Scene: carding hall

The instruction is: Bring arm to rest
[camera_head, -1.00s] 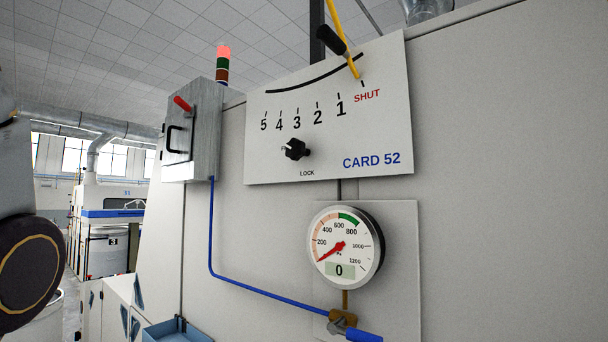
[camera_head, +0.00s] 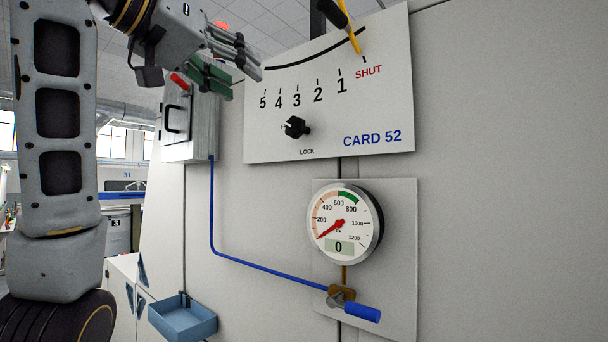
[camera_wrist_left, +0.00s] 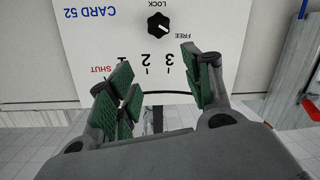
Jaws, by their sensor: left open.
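My left gripper (camera_head: 236,74) is at the top of the head view, in front of the cabinet and left of the CARD 52 scale plate (camera_head: 385,110). Its fingers with green pads are spread, with nothing between them. In the left wrist view the open fingers (camera_wrist_left: 158,92) stand before the same plate (camera_wrist_left: 90,45), which appears upside down. Any gap between fingers and plate is hard to judge. The yellow pointer (camera_head: 352,38) with its black handle stands near SHUT, partly cut off by the top edge. My right gripper is not in view.
A black lock knob (camera_head: 296,128) sits on the plate. Below are a pressure gauge (camera_head: 344,222) reading 0 and a blue-handled valve (camera_head: 362,313). A grey switch box (camera_head: 200,125) with a red lever is at left. A blue tray (camera_head: 185,320) is low down.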

